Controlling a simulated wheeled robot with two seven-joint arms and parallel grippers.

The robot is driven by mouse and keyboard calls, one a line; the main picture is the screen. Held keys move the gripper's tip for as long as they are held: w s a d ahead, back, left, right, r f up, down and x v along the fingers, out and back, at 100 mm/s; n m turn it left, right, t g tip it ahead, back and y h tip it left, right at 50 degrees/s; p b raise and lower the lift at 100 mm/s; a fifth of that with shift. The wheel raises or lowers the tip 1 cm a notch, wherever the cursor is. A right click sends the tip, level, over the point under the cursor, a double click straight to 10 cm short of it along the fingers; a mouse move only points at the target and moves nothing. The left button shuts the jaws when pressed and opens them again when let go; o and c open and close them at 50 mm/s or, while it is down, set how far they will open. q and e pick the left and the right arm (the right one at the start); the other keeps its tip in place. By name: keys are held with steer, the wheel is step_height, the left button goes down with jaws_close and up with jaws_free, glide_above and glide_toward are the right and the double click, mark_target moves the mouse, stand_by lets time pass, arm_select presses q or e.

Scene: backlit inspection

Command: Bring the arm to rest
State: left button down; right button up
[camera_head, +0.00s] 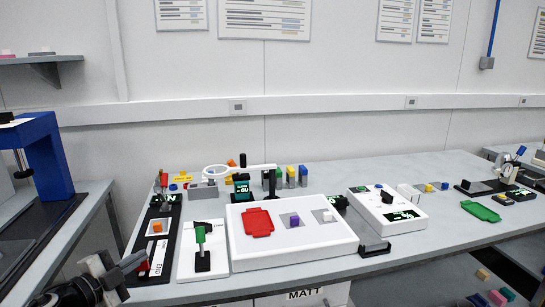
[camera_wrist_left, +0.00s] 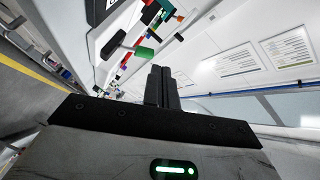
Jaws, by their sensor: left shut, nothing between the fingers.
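My left gripper (camera_head: 140,262) is at the lower left of the head view, by the front left corner of the workbench (camera_head: 300,284). In the left wrist view its two dark fingers (camera_wrist_left: 161,78) are together with nothing between them. In the head view the fingers point right, close to the black strip device (camera_head: 152,247) with an orange piece; I cannot tell whether they touch it. My right gripper is in neither view.
A white panel (camera_head: 290,250) holds a red plate (camera_head: 258,222) and a purple block (camera_head: 294,220). A green-handled lever stand (camera_head: 203,255) is left of it. A blue machine (camera_head: 45,150) stands on the left bench. Front right, the bench (camera_head: 450,235) is mostly clear.

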arm_select(q)
steer(key=s+d+f+n+y, duration=0.1)
steer(key=s+d+f+n, duration=0.4)
steer(key=s+d+f, duration=0.25)
steer(key=s+d+f+n+g+y, duration=0.1)
steer(key=s+d+f+n, duration=0.1)
steer(key=s, duration=0.5)
steer(key=s+d+f+n+g+y, duration=0.1)
steer(key=s+d+f+n+g, duration=0.1)
steer(key=s+f, duration=0.4)
steer(key=s+d+f+n+g+y, duration=0.1)
steer(key=s+d+f+n+g, duration=0.1)
steer(key=s+d+f+n, duration=0.2)
steer(key=s+n, duration=0.2)
steer(key=s, duration=0.2)
steer(key=shift+s+f+y, duration=0.3)
steer(key=shift+s+f, duration=0.05)
steer(key=shift+f, duration=0.05)
